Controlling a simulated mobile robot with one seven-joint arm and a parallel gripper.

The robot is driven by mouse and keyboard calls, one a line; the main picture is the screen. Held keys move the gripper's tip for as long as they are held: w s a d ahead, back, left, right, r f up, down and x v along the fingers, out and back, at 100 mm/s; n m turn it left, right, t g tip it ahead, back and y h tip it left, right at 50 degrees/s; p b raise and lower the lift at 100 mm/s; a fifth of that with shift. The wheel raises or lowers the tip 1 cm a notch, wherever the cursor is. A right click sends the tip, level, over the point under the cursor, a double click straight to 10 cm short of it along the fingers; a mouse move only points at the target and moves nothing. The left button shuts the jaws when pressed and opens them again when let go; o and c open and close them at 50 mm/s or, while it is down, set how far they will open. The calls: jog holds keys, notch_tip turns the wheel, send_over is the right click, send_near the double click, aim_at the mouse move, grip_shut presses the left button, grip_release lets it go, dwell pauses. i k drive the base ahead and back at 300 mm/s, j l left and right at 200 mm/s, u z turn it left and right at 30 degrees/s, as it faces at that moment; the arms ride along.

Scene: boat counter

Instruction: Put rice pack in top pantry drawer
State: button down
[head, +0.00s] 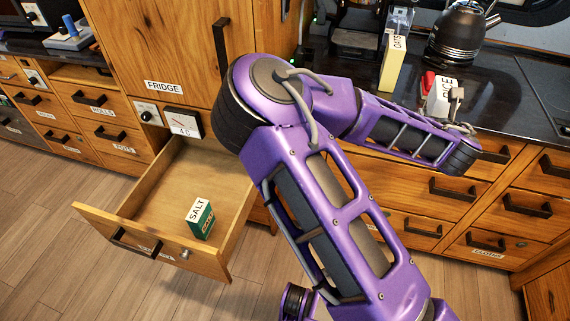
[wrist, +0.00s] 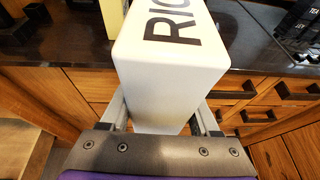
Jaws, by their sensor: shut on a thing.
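The rice pack (head: 439,98) is a white box lettered RICE with a bit of red at its left. It is at the front edge of the dark counter at right. My gripper (wrist: 165,122) is shut on it, with one finger on each side; the pack (wrist: 165,65) fills the middle of the wrist view. I cannot tell whether its base touches the counter. The open pantry drawer (head: 160,205) is pulled out below the fridge door, with a green and white salt box (head: 201,218) inside.
An oats box (head: 394,60) and a black kettle (head: 463,35) stand on the counter (head: 510,95) near the pack. Closed wooden drawers (head: 452,190) line the front below. The open drawer has bare room around the salt box.

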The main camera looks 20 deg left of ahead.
aim_at(175, 218)
jog(key=k+j, duration=0.15)
jog(key=j, duration=0.2)
jog(key=k+j, duration=0.15)
jog(key=j, duration=0.2)
jog(key=k+j, duration=0.15)
jog(key=j, duration=0.2)
jog(key=k+j, duration=0.15)
jog(key=j, duration=0.2)
jog(key=k+j, duration=0.15)
jog(key=j, duration=0.2)
jog(key=k+j, duration=0.1)
jog(key=j, duration=1.55)
jog(key=j+u, duration=0.1)
jog(key=j, duration=1.55)
jog(key=k, duration=0.05)
